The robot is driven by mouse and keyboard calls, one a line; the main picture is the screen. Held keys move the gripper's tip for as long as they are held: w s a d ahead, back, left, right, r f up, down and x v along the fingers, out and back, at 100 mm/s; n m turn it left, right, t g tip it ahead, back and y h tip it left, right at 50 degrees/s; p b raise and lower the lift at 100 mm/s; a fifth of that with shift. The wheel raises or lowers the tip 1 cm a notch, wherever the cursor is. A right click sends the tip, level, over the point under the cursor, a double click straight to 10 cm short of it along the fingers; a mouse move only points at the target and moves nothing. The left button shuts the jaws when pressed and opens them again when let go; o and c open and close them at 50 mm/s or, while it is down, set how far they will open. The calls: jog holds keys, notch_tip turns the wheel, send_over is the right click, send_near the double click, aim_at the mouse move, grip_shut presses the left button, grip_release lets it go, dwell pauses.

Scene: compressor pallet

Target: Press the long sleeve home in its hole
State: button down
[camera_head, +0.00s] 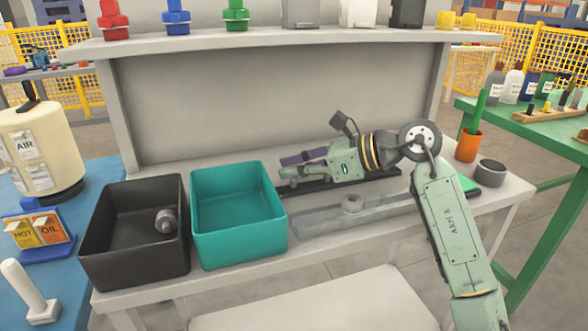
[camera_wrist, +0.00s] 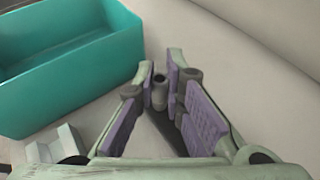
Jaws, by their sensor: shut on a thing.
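My gripper (camera_head: 288,170) reaches left, low over the bench, beside the teal bin. In the wrist view my gripper (camera_wrist: 160,78) has its purple-padded fingers closed around a small grey sleeve (camera_wrist: 160,96) with a dark opening at its top. The sleeve looks roughly upright between the fingertips. Its lower end is hidden, so I cannot tell whether it stands in a hole. In the head view the sleeve cannot be made out. A dark bar (camera_wrist: 165,132) lies beneath the fingers.
The teal bin (camera_head: 238,252) looks empty and stands close to my fingertips. A black bin (camera_head: 132,272) left of it holds a grey round part (camera_head: 166,221). An orange cup (camera_head: 467,147) and a grey cup (camera_head: 491,174) stand at the right. A back panel (camera_head: 270,100) rises behind.

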jog(key=shift+r+p, duration=1.4)
jog(key=shift+r, duration=1.45)
